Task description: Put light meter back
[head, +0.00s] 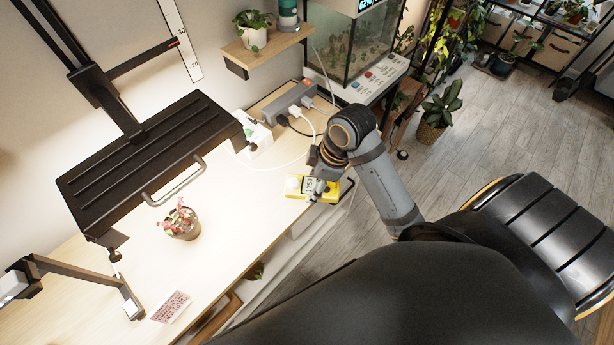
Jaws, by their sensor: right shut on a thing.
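The light meter (295,188) is a small yellow device with a pale round sensor and a grey display. It is at the right edge of the wooden table, in the middle of the head view. My right gripper (314,192) is shut on the light meter from above and hides part of it. I cannot tell whether the meter touches the tabletop. My left gripper is not in view.
A potted red plant (183,226) and a printed card (170,307) are on the table (222,215). A black slotted shelf (150,165) overhangs the left side. A power strip (290,101) with cables lies behind the meter. A glass terrarium (345,45) stands at the back.

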